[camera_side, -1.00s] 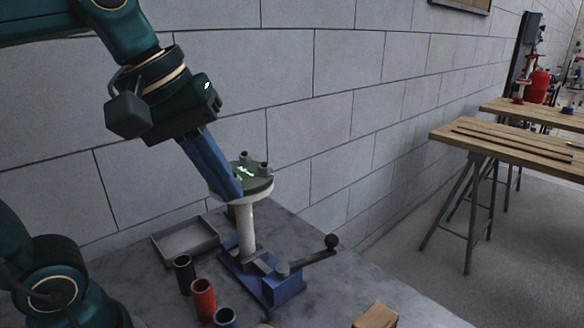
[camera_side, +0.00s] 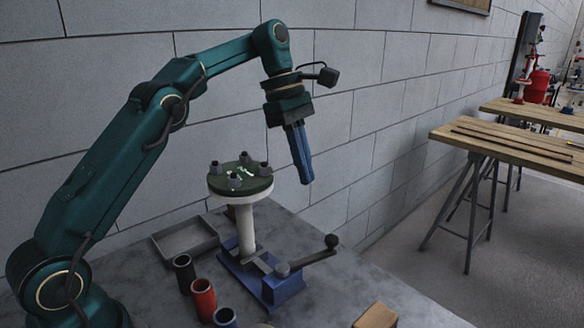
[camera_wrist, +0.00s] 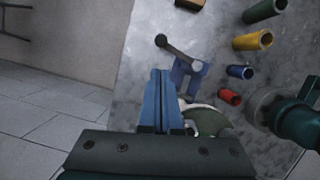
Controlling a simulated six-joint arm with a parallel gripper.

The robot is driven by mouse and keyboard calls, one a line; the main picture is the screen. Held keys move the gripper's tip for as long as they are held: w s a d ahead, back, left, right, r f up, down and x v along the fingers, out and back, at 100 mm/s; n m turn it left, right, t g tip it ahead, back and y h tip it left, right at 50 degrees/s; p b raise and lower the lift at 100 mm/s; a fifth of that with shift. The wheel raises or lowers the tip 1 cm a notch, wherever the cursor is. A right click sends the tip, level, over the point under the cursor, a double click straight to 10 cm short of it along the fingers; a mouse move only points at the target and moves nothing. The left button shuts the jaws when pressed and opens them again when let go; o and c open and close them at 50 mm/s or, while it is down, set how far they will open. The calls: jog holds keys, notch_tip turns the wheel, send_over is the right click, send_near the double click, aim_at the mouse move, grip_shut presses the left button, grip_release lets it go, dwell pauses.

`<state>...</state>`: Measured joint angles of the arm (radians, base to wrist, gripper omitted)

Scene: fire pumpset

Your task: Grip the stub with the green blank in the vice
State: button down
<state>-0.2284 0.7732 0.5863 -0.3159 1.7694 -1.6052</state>
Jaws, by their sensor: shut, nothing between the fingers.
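The stub (camera_side: 247,230) is a white upright pipe with a white flange on top, standing between the jaws of the blue vice (camera_side: 284,290). The round green blank (camera_side: 244,182) lies flat on the flange, with several grey bolts or nuts standing up on it. My gripper (camera_side: 307,180) is shut and empty, pointing down in the air to the right of the blank. It also shows in the wrist view (camera_wrist: 161,72), with the vice (camera_wrist: 187,75) beyond it.
The vice handle (camera_side: 318,255) sticks out to the right with a dark ball end. A grey tray (camera_side: 187,240) lies behind left. Black (camera_side: 184,274), red (camera_side: 203,299) and blue (camera_side: 226,318) cups stand in front. A wooden block (camera_side: 377,316) lies at the front right. The wall is close behind.

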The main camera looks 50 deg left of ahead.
aim_at(330, 241)
jog(key=x, duration=1)
jog(key=shift+f, duration=0.25)
dwell(0.4)
jog(key=shift+d+m, duration=0.15)
jog(key=shift+m, duration=0.15)
jog(key=shift+d+m, duration=0.25)
jog(key=shift+m, duration=0.05)
jog(key=shift+s+d+m+g, duration=0.1)
jog(key=shift+d+m+g, duration=0.4)
jog(key=shift+d+m, duration=0.4)
jog(key=shift+s+d+m+g, duration=0.35)
jog(key=shift+d+m, duration=0.3)
jog(key=shift+m, duration=0.4)
jog(key=shift+s+d+m+g, duration=0.3)
jog(key=shift+d+m, duration=0.35)
jog(key=shift+m, duration=0.4)
